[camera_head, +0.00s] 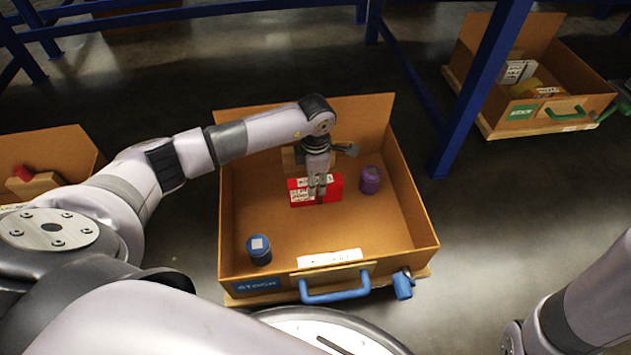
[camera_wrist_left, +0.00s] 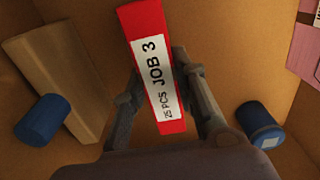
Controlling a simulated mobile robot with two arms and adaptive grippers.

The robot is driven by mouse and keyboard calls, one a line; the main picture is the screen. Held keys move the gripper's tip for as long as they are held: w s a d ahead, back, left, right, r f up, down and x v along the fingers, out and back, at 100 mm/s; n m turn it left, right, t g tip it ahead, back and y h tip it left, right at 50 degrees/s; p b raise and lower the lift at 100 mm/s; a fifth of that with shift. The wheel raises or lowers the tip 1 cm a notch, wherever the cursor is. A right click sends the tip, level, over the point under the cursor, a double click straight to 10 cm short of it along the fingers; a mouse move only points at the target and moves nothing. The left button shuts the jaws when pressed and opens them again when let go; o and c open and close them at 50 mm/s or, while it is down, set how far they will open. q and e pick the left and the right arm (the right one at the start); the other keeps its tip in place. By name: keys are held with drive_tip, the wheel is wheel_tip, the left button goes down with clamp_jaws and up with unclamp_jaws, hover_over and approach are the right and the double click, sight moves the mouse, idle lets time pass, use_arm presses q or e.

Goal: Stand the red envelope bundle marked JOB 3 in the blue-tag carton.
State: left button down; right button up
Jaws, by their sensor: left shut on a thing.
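The red envelope bundle (camera_head: 331,190) is inside the carton with the blue tag (camera_head: 257,285), which reads STOCK. My left gripper (camera_head: 317,192) points down and is shut on the bundle, a finger on each side. In the left wrist view the bundle (camera_wrist_left: 133,22) lies between the fingers (camera_wrist_left: 158,92), its white label reading JOB 3 and 25 PCS. The bundle's underside is hidden, so I cannot tell whether it touches the carton floor. Part of my right arm shows at lower right, without its gripper.
In the carton, a purple can (camera_head: 370,181) stands right of the bundle and a blue can (camera_head: 259,250) near the front left. A tan block (camera_wrist_left: 52,75) is beside the bundle. A green-tag carton (camera_head: 520,113) stands at back right, beyond a blue frame post (camera_head: 480,90).

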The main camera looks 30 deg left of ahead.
use_arm(q)
drive_tip(key=shift+f, duration=0.1)
drive_tip(key=c, duration=1.3)
unclamp_jaws()
